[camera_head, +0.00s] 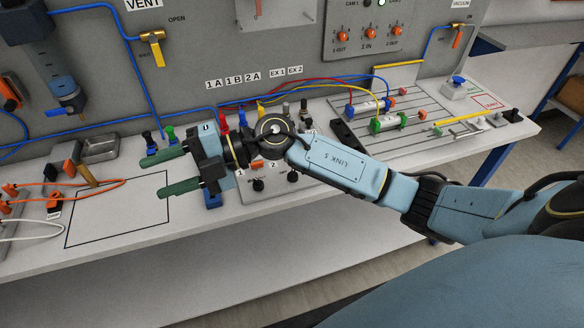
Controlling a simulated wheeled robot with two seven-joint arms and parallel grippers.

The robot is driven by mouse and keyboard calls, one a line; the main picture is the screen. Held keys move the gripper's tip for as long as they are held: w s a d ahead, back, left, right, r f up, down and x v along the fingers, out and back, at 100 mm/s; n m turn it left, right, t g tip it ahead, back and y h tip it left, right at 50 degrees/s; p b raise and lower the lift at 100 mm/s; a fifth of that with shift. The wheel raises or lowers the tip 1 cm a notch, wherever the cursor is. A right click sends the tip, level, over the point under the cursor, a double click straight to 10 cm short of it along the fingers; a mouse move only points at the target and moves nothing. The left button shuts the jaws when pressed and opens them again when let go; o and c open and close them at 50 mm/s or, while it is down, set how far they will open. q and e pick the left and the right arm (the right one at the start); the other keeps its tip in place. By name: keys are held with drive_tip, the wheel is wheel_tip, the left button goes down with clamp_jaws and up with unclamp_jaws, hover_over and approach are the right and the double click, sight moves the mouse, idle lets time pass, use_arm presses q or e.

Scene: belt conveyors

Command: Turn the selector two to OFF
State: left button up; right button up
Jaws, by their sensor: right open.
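Two black selector knobs sit on the grey panel at the front of the bench. The knob to the right of the label 2 looks like selector two (293,177). The other knob (258,185) is to the right of the label 1. Their exact pointer positions are too small to read. My right gripper (157,174) reaches across from the right, its green fingers pointing left, open and empty above the bench. It is left of both knobs and apart from them. My right wrist and forearm hide the panel's back part. My left gripper is not in view.
A black-outlined bare area (120,212) lies below and left of the fingers. A metal tray (98,148), orange cables (95,186) and coloured plugs stand nearby. The upright back panel (200,70) limits reach.

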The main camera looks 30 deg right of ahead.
drive_tip(key=w+d+f+n+g+h, duration=0.1)
drive_tip(key=d+f+n+g+h, duration=0.15)
drive_tip(key=d+f+h, duration=0.3)
drive_tip(key=m+g+h, duration=0.1)
drive_tip(key=m+h, duration=0.3)
drive_tip(key=h, duration=0.8)
approach(292, 172)
drive_tip(key=shift+n+y, duration=0.25)
drive_tip(key=f, duration=0.6)
drive_tip(key=d+f, duration=0.1)
drive_tip(key=f, duration=0.2)
drive_tip(key=shift+s+f, duration=0.1)
drive_tip(key=c, duration=1)
